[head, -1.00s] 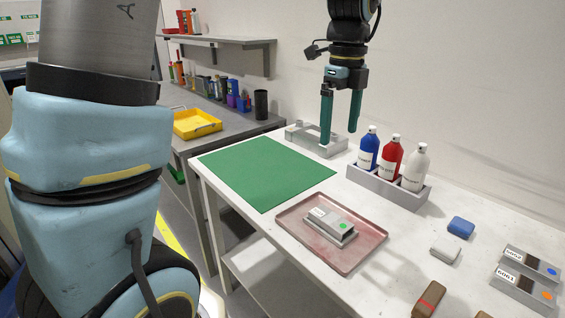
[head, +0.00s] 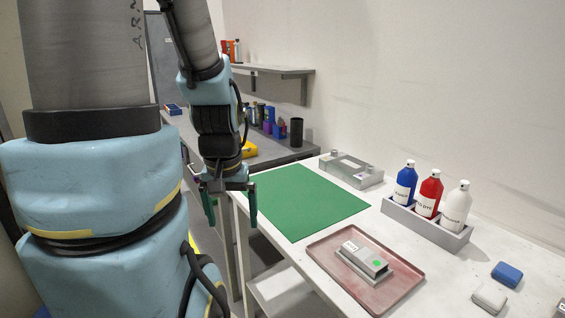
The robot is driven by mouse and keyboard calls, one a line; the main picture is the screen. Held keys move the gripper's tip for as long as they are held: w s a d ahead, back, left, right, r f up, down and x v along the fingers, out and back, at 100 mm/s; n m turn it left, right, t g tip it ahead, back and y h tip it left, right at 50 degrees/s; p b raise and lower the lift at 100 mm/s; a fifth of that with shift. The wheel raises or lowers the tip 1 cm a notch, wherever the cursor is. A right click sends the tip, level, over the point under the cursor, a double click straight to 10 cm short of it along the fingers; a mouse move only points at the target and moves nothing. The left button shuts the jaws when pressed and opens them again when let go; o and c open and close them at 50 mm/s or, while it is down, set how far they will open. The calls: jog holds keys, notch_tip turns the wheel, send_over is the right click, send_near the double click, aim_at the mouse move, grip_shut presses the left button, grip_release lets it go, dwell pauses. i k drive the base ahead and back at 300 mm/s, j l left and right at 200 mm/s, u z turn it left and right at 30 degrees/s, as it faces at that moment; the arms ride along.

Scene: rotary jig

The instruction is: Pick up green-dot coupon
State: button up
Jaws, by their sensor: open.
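A grey rack (head: 427,226) holds blue, red and white bottles behind the tray. A grey metal fixture (head: 351,171) stands at the mat's far edge. Blue (head: 507,274) and white (head: 489,299) blocks lie at the right. The green mat is bare.

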aim_at(370, 262)
jog(key=k+l+u, duration=0.15)
jog(key=k+l, duration=0.35)
jog(key=k+l+u, duration=0.15)
jog(key=k+l, duration=0.25)
jog(key=k, duration=0.3)
